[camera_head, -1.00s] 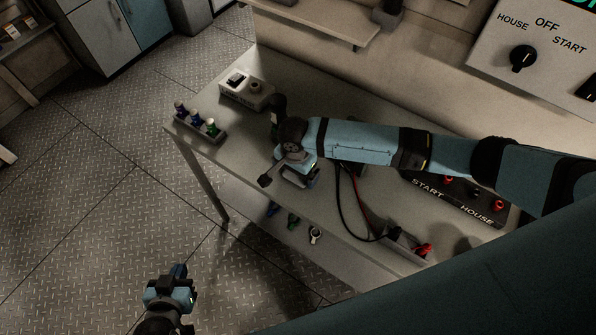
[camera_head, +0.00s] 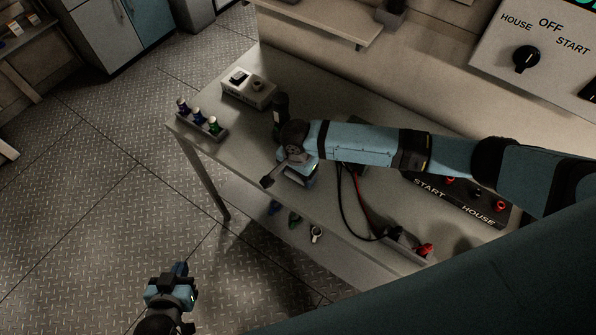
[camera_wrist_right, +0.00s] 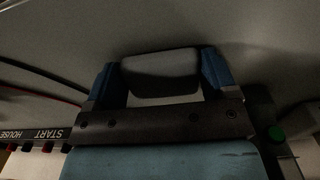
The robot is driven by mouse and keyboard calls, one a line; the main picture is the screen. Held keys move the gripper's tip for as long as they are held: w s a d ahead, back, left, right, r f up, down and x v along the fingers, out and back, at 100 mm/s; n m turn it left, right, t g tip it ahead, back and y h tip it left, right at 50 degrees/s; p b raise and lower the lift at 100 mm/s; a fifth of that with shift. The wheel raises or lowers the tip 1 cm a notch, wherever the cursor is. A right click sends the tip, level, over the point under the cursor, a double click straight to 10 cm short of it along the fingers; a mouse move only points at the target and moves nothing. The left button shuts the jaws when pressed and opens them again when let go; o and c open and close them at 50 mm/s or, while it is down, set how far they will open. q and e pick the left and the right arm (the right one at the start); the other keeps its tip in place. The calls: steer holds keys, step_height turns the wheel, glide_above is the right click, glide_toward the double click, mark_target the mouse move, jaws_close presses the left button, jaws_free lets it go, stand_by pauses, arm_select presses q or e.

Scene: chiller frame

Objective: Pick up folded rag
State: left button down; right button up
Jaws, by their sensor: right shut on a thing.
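My right gripper (camera_head: 302,178) is over the front left part of the workbench (camera_head: 330,85), its jaws pointing down. In the right wrist view its two blue fingers (camera_wrist_right: 160,82) are shut on a dark grey, rounded block-like thing (camera_wrist_right: 160,74), which I take to be the folded rag.
A rack of small coloured bottles (camera_head: 203,122) and a white box (camera_head: 248,88) stand at the bench's left end. A dark upright object (camera_head: 280,112) is close to my right wrist. Black and red cables (camera_head: 355,205) and a START/HOUSE panel (camera_head: 455,200) lie to the right.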

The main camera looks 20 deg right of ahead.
step_height(320, 180, up, 20)
steer(key=shift+f+b, duration=0.15)
steer(key=shift+b, duration=0.3)
